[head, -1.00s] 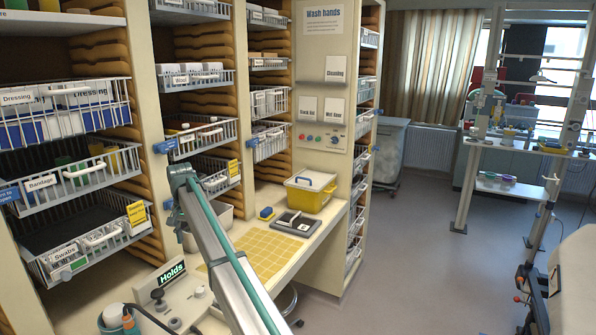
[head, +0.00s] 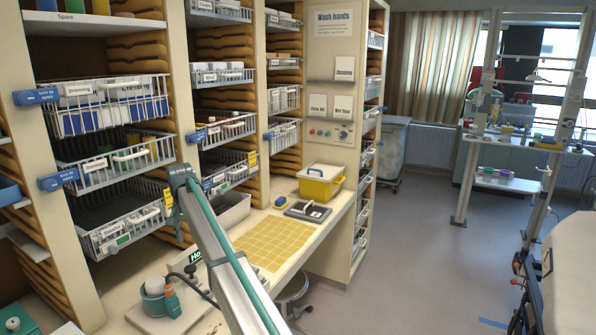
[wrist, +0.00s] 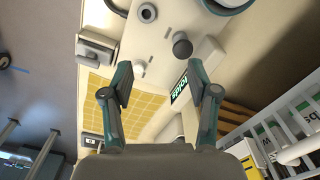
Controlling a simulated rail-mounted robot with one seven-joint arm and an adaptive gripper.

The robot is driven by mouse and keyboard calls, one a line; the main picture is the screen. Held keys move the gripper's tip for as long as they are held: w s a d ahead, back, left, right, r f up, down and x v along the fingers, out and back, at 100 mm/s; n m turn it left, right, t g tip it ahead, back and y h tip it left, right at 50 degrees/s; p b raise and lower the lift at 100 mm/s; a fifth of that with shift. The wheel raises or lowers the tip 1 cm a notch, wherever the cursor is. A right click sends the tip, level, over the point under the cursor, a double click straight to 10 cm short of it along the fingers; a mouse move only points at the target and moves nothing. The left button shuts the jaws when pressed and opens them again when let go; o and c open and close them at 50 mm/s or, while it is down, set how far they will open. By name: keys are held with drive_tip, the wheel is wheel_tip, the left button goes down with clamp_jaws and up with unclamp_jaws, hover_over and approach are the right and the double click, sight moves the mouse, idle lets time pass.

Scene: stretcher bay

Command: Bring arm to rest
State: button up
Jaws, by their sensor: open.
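My gripper (wrist: 160,82) shows in the wrist view with its two fingers spread apart and nothing between them. Beyond the fingers are the bench with its yellow grid mat (wrist: 122,98) and a holder plate with knobs and the green "Holds" sign (wrist: 180,90). In the head view my arm (head: 222,250) rises from the bottom edge to a bent joint in front of the wire baskets. My gripper does not show in the head view. I cannot tell its exact distance from the bench or the baskets.
Wire baskets (head: 115,165) stick out from the shelving on the left, close to my arm. The bench bears a grid mat (head: 275,243), a yellow box (head: 320,186) and a grey tray (head: 308,211). The floor (head: 415,240) to the right is clear up to the stretcher (head: 570,270).

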drive_tip(key=s+d+f, duration=0.4)
drive_tip(key=d+f, duration=0.5)
drive_tip(key=d, duration=0.2)
drive_tip(key=s+d+f, duration=0.4)
drive_tip(key=d+f, duration=0.4)
drive_tip(key=d, duration=0.3)
drive_tip(key=s+d+f, duration=0.4)
drive_tip(key=d+f, duration=0.5)
drive_tip(key=d, duration=0.2)
drive_tip(key=s+d+f, duration=0.6)
drive_tip(key=s+d, duration=0.4)
drive_tip(key=s, duration=0.2)
drive_tip(key=s+d+f, duration=0.5)
drive_tip(key=s+d, duration=0.5)
drive_tip(key=s, duration=0.2)
drive_tip(key=s+f+g+b, duration=0.6)
drive_tip(key=s+f+b, duration=0.4)
drive_tip(key=s+f, duration=1.7)
drive_tip(key=shift+s+a+f+g, duration=0.25)
drive_tip(key=shift+s+f+g, duration=0.15)
drive_tip(key=shift+f, duration=0.35)
